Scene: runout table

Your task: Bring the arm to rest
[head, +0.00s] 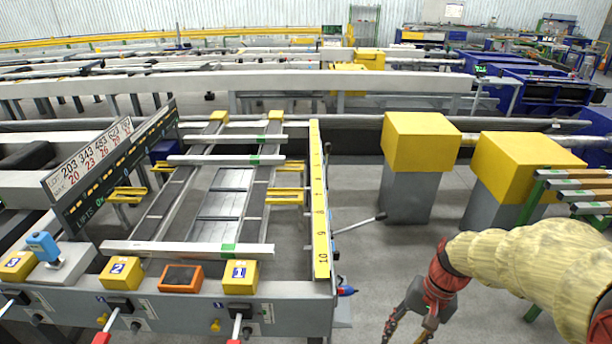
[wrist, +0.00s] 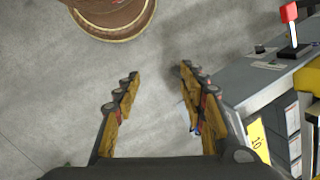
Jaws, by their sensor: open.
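My gripper (head: 408,333) hangs at the bottom right of the head view, at the end of my arm with its pale yellow sleeve. It points down over the floor, to the right of the runout table (head: 180,296) and apart from it. In the wrist view my gripper (wrist: 158,74) has its two fingers spread wide, with only bare grey floor between them. It is open and holds nothing. The fingertips are partly cut off by the lower edge of the head view.
The table's corner, with a red-knobbed lever (wrist: 289,14), is close on the right in the wrist view. A yellow numbered scale (head: 319,200) runs along the table's right edge. Two yellow-topped blocks (head: 420,142) stand behind the arm. A rack (head: 580,190) is at far right. Floor between is clear.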

